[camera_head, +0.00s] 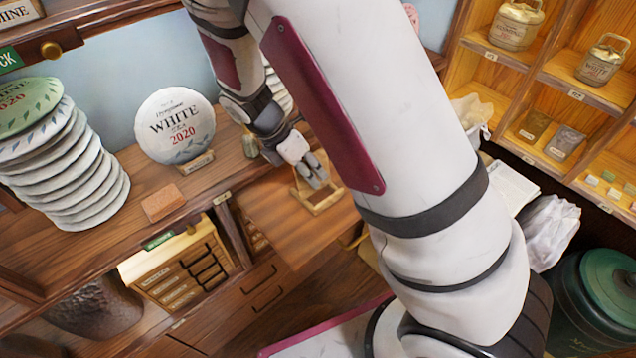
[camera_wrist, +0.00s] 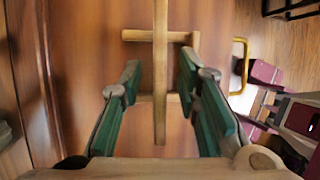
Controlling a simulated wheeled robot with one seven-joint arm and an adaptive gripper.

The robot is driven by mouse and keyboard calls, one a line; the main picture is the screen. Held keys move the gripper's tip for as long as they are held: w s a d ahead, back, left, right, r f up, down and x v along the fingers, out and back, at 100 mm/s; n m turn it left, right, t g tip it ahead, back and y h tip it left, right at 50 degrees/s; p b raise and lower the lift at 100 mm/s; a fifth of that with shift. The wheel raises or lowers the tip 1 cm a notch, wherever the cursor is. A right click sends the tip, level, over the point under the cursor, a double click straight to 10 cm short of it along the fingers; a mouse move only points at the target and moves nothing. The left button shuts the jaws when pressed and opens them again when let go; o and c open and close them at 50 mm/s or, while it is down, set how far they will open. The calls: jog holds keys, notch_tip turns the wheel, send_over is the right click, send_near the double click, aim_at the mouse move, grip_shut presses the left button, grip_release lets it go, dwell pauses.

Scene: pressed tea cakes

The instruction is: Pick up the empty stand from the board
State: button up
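The empty stand (camera_head: 322,206) is a small light-wood frame on the brown board (camera_head: 290,232). In the wrist view the stand (camera_wrist: 160,30) shows as a long bar with two short crossbars, lying over the board (camera_wrist: 90,30). My gripper (camera_head: 316,172) is over the stand, and its fingers partly cover it in the head view. In the wrist view my gripper (camera_wrist: 159,78) is open, one green-padded finger on each side of the long bar, with gaps on both sides. I cannot tell how far the fingertips are above the board.
A white tea cake (camera_head: 174,126) stands upright on another stand (camera_head: 196,163) on the counter left of the board. A reddish-brown block (camera_head: 163,202) and a tall stack of wrapped cakes (camera_head: 75,185) are farther left. A brass handle (camera_wrist: 239,68) is at the board's right edge.

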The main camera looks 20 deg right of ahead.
jog(key=shift+d+f, duration=0.3)
jog(key=shift+f, duration=0.3)
jog(key=shift+c, duration=0.6)
grip_shut()
jog(key=shift+r, duration=0.1)
